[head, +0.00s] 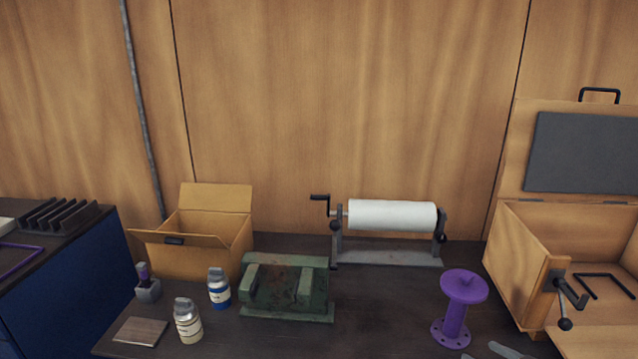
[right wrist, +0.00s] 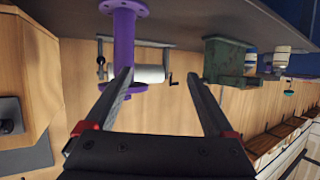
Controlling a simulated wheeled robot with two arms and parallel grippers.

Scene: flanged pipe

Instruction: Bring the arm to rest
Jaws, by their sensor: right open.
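The purple flanged pipe (head: 456,312) stands upright on the dark bench, right of centre, with one flange on the bench and a round flange on top. My right gripper (head: 488,353) shows only its fingertips at the bottom edge of the head view, just in front of and to the right of the pipe's base. In the right wrist view, which looks upside down, the gripper (right wrist: 159,76) is open with nothing between its fingers. The pipe (right wrist: 124,40) shows there beyond the left finger, apart from it as far as I can tell. My left gripper is out of view.
A green metal block (head: 287,287) and a white roll on a crank stand (head: 392,215) are mid-bench. Two bottles (head: 219,288) (head: 188,321) and an open cardboard box (head: 205,240) are left. An open wooden case (head: 520,265) with a crank is close on the right.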

